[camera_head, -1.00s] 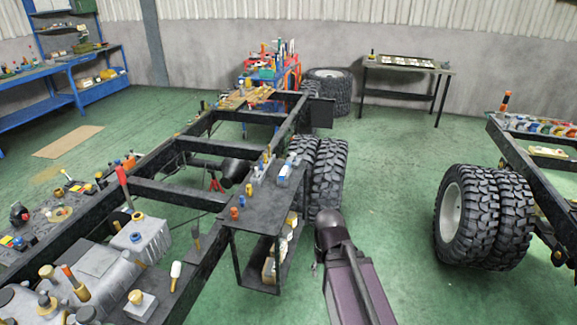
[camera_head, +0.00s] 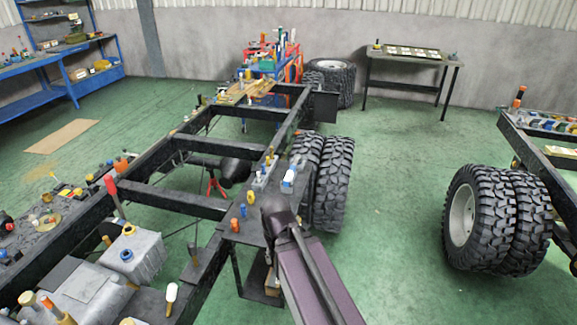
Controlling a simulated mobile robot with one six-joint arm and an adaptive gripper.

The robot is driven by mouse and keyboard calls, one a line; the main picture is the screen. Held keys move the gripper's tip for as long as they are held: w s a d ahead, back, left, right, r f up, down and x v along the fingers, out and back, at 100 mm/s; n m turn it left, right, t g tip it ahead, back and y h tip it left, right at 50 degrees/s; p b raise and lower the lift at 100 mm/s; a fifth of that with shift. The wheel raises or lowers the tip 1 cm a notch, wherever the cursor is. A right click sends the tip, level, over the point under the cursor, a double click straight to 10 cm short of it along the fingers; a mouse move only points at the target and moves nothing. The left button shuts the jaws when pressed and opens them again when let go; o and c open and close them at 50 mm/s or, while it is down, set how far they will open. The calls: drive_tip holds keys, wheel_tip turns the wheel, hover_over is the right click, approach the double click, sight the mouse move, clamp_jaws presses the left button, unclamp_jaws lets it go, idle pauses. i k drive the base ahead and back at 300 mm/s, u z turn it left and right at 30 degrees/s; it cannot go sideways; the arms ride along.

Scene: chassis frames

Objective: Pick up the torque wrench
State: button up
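I cannot make out a torque wrench for certain. A tool with a long red handle (camera_head: 113,195) stands tilted among the parts on the truck chassis frame (camera_head: 178,200) at the left; its lower end is unclear. Small tools with orange, yellow and blue parts, such as an orange one (camera_head: 235,225), stand on a dark side table (camera_head: 228,237) against the frame. My purple arm rises from the bottom centre, and its dark rounded joint covers part of that table. My gripper's fingers do not show.
Paired truck tyres (camera_head: 333,185) stand right behind the side table. Another chassis with large tyres (camera_head: 495,220) is at the right. Open green floor (camera_head: 395,220) lies between them. A dark table (camera_head: 412,58) stands by the back wall, and a blue workbench (camera_head: 40,95) at the far left.

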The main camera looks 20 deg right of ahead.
sight(297, 157)
drive_tip(key=z, duration=0.1)
drive_tip(key=i, duration=1.05)
drive_tip(key=z, duration=0.45)
